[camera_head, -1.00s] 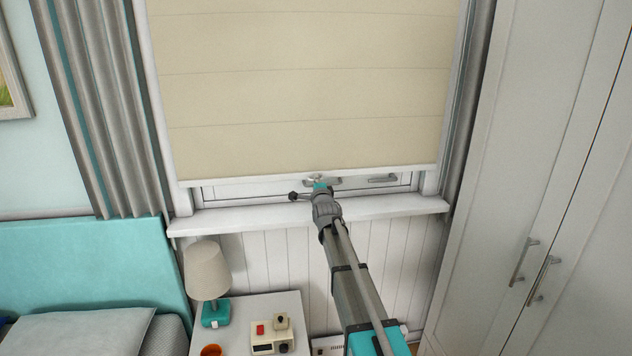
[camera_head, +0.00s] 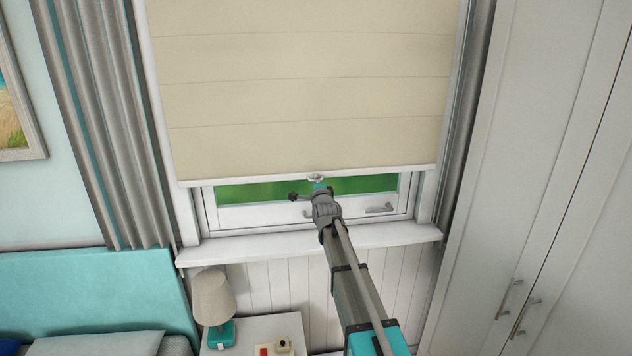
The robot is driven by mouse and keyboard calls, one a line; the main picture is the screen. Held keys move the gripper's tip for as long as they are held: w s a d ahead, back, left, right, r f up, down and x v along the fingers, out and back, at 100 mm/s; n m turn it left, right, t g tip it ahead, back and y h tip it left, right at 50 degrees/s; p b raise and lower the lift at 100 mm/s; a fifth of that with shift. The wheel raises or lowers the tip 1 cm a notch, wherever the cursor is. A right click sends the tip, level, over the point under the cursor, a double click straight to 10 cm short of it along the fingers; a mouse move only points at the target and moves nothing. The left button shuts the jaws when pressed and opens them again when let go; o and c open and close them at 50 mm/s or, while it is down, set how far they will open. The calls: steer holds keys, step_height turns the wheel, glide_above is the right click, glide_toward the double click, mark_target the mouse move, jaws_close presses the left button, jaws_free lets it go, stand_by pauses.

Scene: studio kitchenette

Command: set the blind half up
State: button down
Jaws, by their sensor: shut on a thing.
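The cream blind (camera_head: 305,90) covers most of the window. Its white bottom rail (camera_head: 240,178) hangs a little above the window's lower frame, and a strip of green shows through the glass below it. A small pull (camera_head: 316,178) sits at the middle of the rail. My gripper (camera_head: 319,186) is at this pull and is shut on it. The fingertips partly hide the pull, so the exact hold is hard to see.
The white sill (camera_head: 400,236) runs under my arm. Window handles (camera_head: 380,209) are on the lower frame. A lamp (camera_head: 213,297) and nightstand (camera_head: 280,330) stand below left. A tall wardrobe (camera_head: 550,180) closes off the right; a grey curtain (camera_head: 105,130) hangs at left.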

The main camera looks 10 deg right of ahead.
step_height(320, 180, up, 21)
steer(key=p, duration=2)
steer(key=shift+r, duration=0.1)
steer(key=c, duration=0.8)
jaws_free()
steer(key=shift+o, duration=0.2)
step_height(320, 180, down, 31)
steer(key=b, duration=3.1)
steer(key=shift+s, duration=0.15)
